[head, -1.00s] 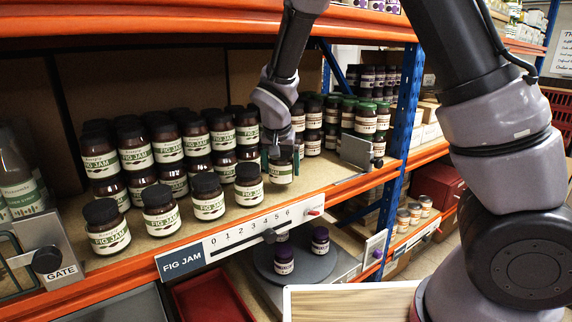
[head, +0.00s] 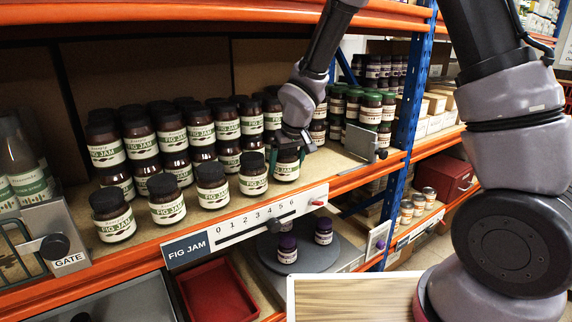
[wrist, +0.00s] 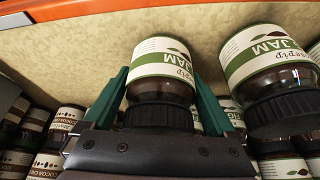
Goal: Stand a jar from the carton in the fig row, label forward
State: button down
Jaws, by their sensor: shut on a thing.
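My gripper (head: 287,147) is shut on a dark-lidded fig jam jar (head: 286,166) at the right end of the front fig row. The jar is upright, its white and green label facing the shelf front. The wrist view shows the jar (wrist: 162,72) between two green fingers, with part of its label in sight. I cannot tell whether its base touches the shelf. The fig row's front jars include a near neighbour (head: 253,174) to its left, close beside it. Below is the blue FIG JAM sign (head: 186,248). I cannot make out the carton.
More fig jars (head: 188,128) stand stacked behind. A metal divider (head: 366,143) is to the right, with green-lidded jars (head: 371,106) behind it. The orange shelf edge (head: 130,252) carries a numbered scale (head: 258,219). Below are a turntable (head: 315,258) with purple-lidded jars and a red tray (head: 215,292).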

jog(key=n+y, duration=0.1)
jog(key=n, duration=0.1)
jog(key=n+g, duration=0.1)
jog(key=n, duration=0.2)
jog(key=shift+w+y, duration=0.1)
jog(key=shift+y, duration=0.3)
jog(key=n+g, duration=0.1)
jog(key=n, duration=0.2)
jog(key=n+g+y, duration=0.1)
jog(key=n, duration=0.2)
jog(key=shift+f, duration=0.25)
dwell(0.7)
grip_release()
jog(key=v, duration=1)
jog(key=shift+r, duration=0.4)
jog(key=shift+d, duration=0.15)
